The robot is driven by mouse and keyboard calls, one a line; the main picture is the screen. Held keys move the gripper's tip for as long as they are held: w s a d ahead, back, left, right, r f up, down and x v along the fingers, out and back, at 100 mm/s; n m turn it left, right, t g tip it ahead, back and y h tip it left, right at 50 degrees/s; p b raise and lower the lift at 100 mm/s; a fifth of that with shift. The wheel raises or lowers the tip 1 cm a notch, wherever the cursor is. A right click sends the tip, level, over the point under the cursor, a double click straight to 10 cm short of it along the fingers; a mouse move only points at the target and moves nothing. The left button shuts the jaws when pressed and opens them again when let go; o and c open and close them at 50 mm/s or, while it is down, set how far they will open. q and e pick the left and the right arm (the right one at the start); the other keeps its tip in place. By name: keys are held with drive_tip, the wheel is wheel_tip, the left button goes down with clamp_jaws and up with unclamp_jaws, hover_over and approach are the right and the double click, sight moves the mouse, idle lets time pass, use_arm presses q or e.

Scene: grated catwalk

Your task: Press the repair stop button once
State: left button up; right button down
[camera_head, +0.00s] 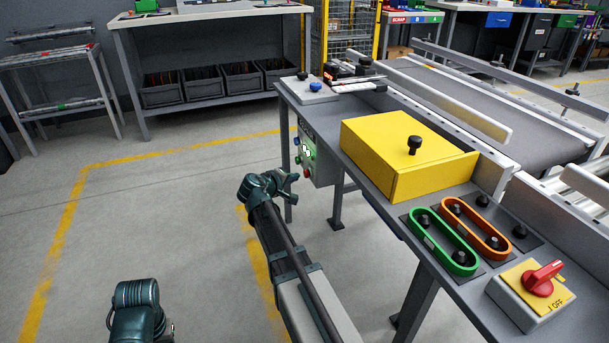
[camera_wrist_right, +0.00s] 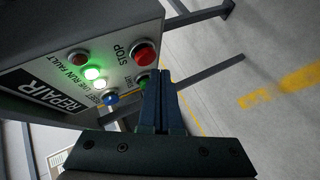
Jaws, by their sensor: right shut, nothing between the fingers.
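The repair stop button is a round red STOP button (camera_wrist_right: 145,53) on the grey control box labelled REPAIR (camera_wrist_right: 45,95) in the right wrist view. My right gripper (camera_wrist_right: 159,75) is shut and empty. Its tips appear just below the STOP button in the wrist view, beside the green START button (camera_wrist_right: 142,82) and partly covering it; contact cannot be told. In the head view the right gripper (camera_head: 288,188) is in front of the box. My left gripper is out of view.
A blue reset button (camera_wrist_right: 111,97), a lit green lamp (camera_wrist_right: 92,73), a lit white lamp (camera_wrist_right: 100,84) and a dark red lamp (camera_wrist_right: 78,57) share the panel. The bench (camera_head: 385,183) carries a yellow box (camera_head: 390,150) and a red rotary switch (camera_head: 540,280). Floor on the left is clear.

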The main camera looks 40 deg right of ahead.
drive_tip(key=shift+d, duration=0.1)
idle(0.4)
drive_tip(key=shift+s+d, duration=0.1)
drive_tip(key=shift+d, duration=0.2)
drive_tip(key=shift+s+d, duration=0.2)
drive_tip(key=shift+d, duration=0.6)
idle(1.1)
drive_tip(key=shift+w+a, duration=0.25)
drive_tip(key=shift+a, duration=0.95)
drive_tip(key=a, duration=0.2)
drive_tip(key=w+a, duration=0.1)
drive_tip(key=a, duration=0.2)
drive_tip(key=shift+w, duration=0.1)
idle(0.6)
